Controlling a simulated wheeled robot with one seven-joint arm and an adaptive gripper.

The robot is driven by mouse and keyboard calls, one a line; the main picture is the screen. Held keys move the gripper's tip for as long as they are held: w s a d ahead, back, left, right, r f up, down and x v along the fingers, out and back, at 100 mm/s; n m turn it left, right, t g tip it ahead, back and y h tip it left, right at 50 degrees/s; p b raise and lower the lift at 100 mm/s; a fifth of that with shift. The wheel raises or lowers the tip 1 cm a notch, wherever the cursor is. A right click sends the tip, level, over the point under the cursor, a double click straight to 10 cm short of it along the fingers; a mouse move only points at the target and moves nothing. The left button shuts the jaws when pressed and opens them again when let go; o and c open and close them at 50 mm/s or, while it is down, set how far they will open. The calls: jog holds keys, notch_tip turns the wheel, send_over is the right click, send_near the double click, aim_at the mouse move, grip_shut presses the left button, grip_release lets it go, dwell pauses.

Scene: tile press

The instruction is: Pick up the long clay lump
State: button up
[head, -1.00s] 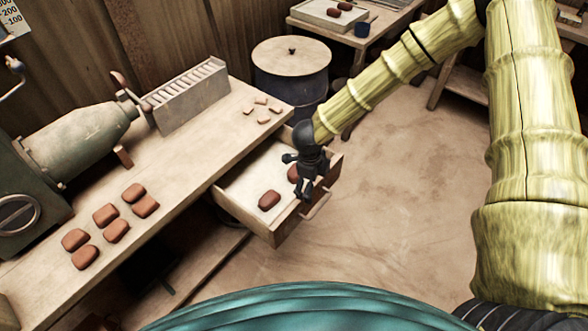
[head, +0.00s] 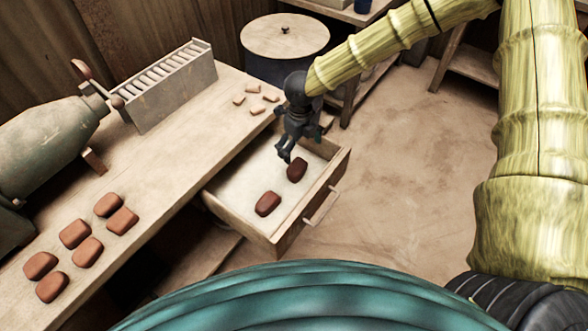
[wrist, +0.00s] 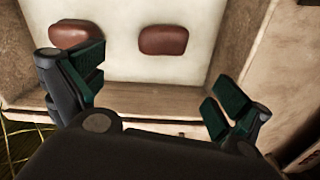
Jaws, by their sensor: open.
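Two reddish-brown clay lumps lie apart on the pale floor of an open drawer (head: 234,192). One lump (head: 267,204) is nearer the front of the head view, the other (head: 297,169) farther back. I cannot tell for sure which is the long one. My gripper (head: 300,146) hangs over the back part of the drawer, open and empty, close to the farther lump. In the wrist view, my open fingers (wrist: 155,82) frame the drawer. One lump (wrist: 163,40) shows fully beyond them; the other (wrist: 75,34) is partly hidden by the left finger.
Several more clay lumps (head: 75,233) lie on the bench (head: 172,172), with small pieces (head: 256,109) behind. A slotted rack (head: 170,84) and a machine (head: 50,143) stand there. A lidded drum (head: 285,37) stands behind the drawer. Floor (head: 400,150) to the right is clear.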

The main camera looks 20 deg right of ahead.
aim_at(297, 166)
jog(key=shift+w+a+f, duration=0.1)
jog(key=shift+w+f, duration=0.15)
jog(key=shift+f, duration=0.5)
jog(key=shift+w+f, duration=0.2)
jog(key=shift+f, duration=4.85)
jog(key=c, duration=1.3)
jog(key=shift+c, duration=0.2)
